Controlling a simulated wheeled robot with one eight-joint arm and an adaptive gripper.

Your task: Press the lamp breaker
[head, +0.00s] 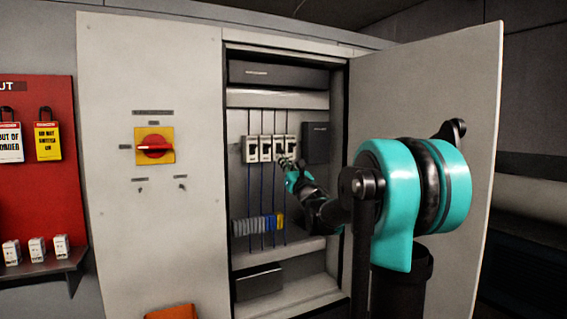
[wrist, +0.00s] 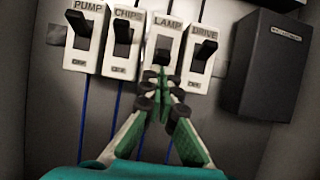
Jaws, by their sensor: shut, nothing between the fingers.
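The lamp breaker (wrist: 167,30) is a white block with a black toggle, labelled LAMP, third from the left in a row in the wrist view. In the head view it sits in the open cabinet (head: 279,143). My gripper (wrist: 161,76) is shut and empty, its fingertips together in front of the lower part of the lamp breaker, just under its toggle. The fingertips hide the breaker's lower label. I cannot tell whether they touch it. In the head view my gripper (head: 287,163) reaches into the cabinet at the breaker row.
The pump breaker (wrist: 85,45), chips breaker (wrist: 122,55) and drive breaker (wrist: 199,70) stand close beside it. A dark box (wrist: 277,65) is to the right. The open cabinet door (head: 430,90) stands right of my arm. A red rotary switch (head: 154,147) is on the left panel.

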